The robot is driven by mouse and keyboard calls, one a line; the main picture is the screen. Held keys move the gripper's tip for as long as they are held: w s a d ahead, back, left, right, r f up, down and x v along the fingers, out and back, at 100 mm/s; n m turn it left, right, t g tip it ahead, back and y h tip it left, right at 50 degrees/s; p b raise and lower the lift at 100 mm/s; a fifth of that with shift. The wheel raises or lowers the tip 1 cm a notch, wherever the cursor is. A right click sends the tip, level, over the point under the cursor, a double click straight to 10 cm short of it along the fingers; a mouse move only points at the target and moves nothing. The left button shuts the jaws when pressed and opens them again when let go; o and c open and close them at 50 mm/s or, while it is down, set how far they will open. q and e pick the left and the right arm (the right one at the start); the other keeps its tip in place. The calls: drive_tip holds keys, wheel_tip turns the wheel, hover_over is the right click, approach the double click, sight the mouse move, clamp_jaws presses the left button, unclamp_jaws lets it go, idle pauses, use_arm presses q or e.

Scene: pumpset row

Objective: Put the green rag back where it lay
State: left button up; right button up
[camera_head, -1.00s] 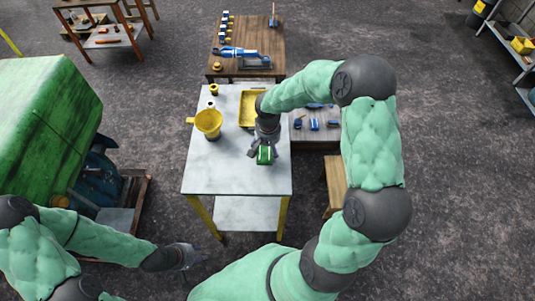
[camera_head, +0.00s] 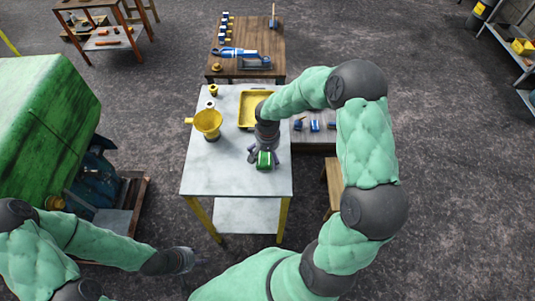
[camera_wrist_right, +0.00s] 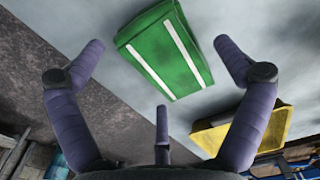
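The green rag (camera_head: 264,160), a folded pad with white stripes, lies on the pale tabletop (camera_head: 225,175) near its right edge. It also shows in the right wrist view (camera_wrist_right: 165,48). My right gripper (camera_head: 265,155) is over the rag. In the right wrist view its three fingers (camera_wrist_right: 160,55) are spread around the rag, with gaps between them and it; it is open and empty. My left gripper (camera_head: 188,260) is low at the left, off the table's front left corner. Its fingers are too small and dark to read.
A yellow funnel (camera_head: 208,122) and a yellow tray (camera_head: 251,97) are on the same table, the tray beyond my right gripper. A lower surface at the right bears blue parts (camera_head: 314,125). The front of the tabletop is clear.

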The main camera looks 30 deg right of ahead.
sight(268, 156)
drive_tip(key=shift+r, duration=0.15)
drive_tip(key=shift+r+p, duration=0.3)
wheel_tip(268, 156, up, 12)
drive_tip(key=p, duration=0.3)
drive_tip(key=shift+f, duration=0.25)
